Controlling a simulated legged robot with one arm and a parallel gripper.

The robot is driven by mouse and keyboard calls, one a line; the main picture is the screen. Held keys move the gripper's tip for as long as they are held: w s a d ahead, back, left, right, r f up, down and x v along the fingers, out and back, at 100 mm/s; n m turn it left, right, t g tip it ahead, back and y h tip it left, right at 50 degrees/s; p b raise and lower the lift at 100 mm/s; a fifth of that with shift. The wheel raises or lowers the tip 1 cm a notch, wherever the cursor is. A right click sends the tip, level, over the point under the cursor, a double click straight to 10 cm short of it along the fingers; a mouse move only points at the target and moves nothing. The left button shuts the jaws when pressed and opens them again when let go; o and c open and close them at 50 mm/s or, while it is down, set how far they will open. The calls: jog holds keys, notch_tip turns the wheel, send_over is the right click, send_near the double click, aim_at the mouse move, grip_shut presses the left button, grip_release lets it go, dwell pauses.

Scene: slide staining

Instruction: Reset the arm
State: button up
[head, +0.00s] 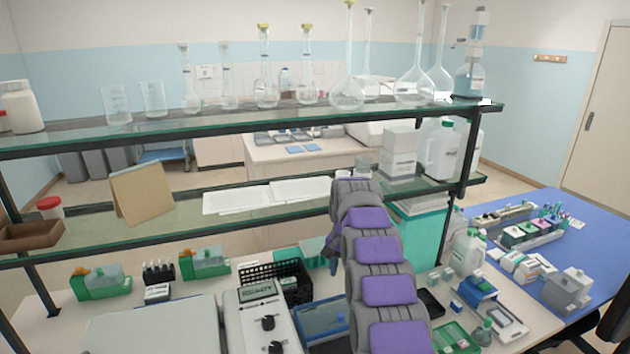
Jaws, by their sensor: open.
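My arm, grey with purple panels, rises from the bottom edge right of centre in the head view. It reaches up to the lower glass shelf (160,232) and bends over at the top. A small dark part of it shows at its left side, pointing down. The jaws of my gripper cannot be made out; they are hidden behind the arm. No held object shows.
Glass flasks (347,92) and beakers stand on the upper shelf (240,121). A white instrument (262,318), a black basket (290,280) and a blue tray (322,318) sit close left of my arm. A green rack (455,338) and white jug (467,252) are at its right.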

jog(key=s+d+r+n+b, duration=0.15)
jog(key=s+r, duration=0.25)
jog(key=s, duration=0.8)
jog(key=s+d+r+n+b, duration=0.15)
jog(key=s+r, duration=0.25)
jog(key=s, duration=0.8)
jog(key=s+f+n+b, duration=0.1)
jog(key=s+f, duration=0.3)
jog(key=s, duration=1.1)
jog(key=s+d+f+n+g+b, duration=0.1)
jog(key=s+f, duration=0.3)
jog(key=s, duration=1)
jog(key=shift+s+g, duration=0.3)
jog(key=shift+s, duration=0.05)
jog(key=shift+d, duration=0.2)
